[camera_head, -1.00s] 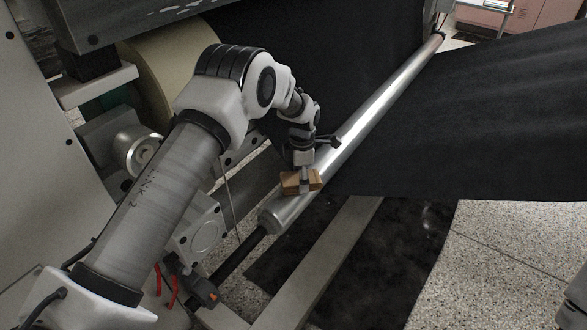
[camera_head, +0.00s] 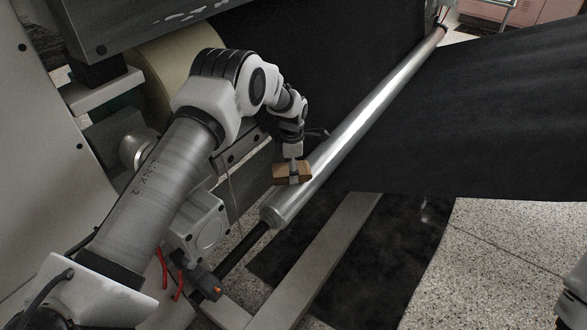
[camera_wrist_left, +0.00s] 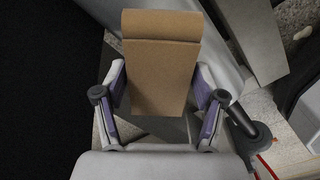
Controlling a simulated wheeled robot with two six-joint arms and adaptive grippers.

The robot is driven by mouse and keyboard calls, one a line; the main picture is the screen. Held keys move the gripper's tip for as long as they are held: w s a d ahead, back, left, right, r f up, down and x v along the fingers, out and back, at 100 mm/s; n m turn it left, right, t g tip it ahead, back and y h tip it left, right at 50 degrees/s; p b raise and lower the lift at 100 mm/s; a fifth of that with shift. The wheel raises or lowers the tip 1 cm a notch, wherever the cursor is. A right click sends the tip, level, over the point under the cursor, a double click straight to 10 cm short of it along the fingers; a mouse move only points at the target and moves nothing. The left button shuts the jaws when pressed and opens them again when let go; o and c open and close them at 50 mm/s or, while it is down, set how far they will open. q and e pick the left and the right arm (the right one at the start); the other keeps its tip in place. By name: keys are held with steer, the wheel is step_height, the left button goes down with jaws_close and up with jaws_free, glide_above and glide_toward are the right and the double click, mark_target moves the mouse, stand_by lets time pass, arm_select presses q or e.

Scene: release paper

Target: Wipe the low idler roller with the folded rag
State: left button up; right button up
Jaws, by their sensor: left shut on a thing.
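The idler roller (camera_head: 351,125) is a long silver cylinder running from the lower middle to the upper right in the head view. My left gripper (camera_head: 293,177) is shut on the folded rag (camera_head: 281,173), a tan block, at the roller's left side near its close end. The rag's right edge overlaps the roller's left edge in the picture; I cannot tell if they touch. In the left wrist view the rag (camera_wrist_left: 160,65) sits squarely between the two fingers (camera_wrist_left: 160,92) and hides part of what lies behind it. My right gripper is not in view.
Black sheet material (camera_head: 470,120) spreads right of the roller, and a dark web hangs behind it. A grey frame beam (camera_head: 318,262) runs below. A motor-like block (camera_head: 200,232) with red wires sits left of the roller's close end. Speckled floor (camera_head: 490,265) shows at lower right.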

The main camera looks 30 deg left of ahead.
arm_select(q)
steer(key=shift+r+p, duration=2.9)
steer(key=shift+r, duration=0.2)
steer(key=shift+f, duration=0.1)
step_height(320, 180, up, 3)
steer(key=p, duration=0.3)
steer(key=shift+p, duration=0.35)
